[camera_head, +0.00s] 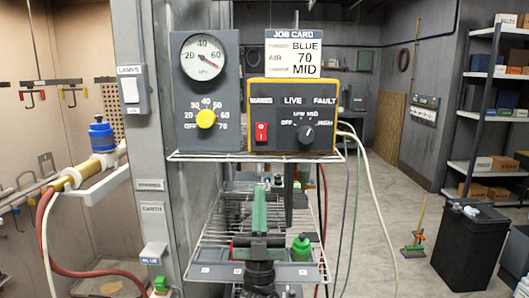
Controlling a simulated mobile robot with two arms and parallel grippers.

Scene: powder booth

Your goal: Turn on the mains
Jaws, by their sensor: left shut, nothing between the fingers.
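The control box (275,112) has a yellow top edge and a dark face marked MAINS, LIVE and FAULT. The red mains rocker switch (261,131) sits under MAINS at its left; its position is too small to tell. A dark knob (306,134) marked OFF, LOW, MID, HIGH is to its right. No lit lamp shows clearly. My left gripper (259,192) points up from the bottom middle, its green fingers shut and empty. In the picture it is below the box and switch, apart from them. My right gripper is not in view.
The box stands on a wire shelf (250,157) beside a grey panel with a gauge (203,57) and yellow knob (206,118). A job card (293,54) reads BLUE, 70, MID. A green-capped cup (301,249) is on the lower shelf. Cables hang at right.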

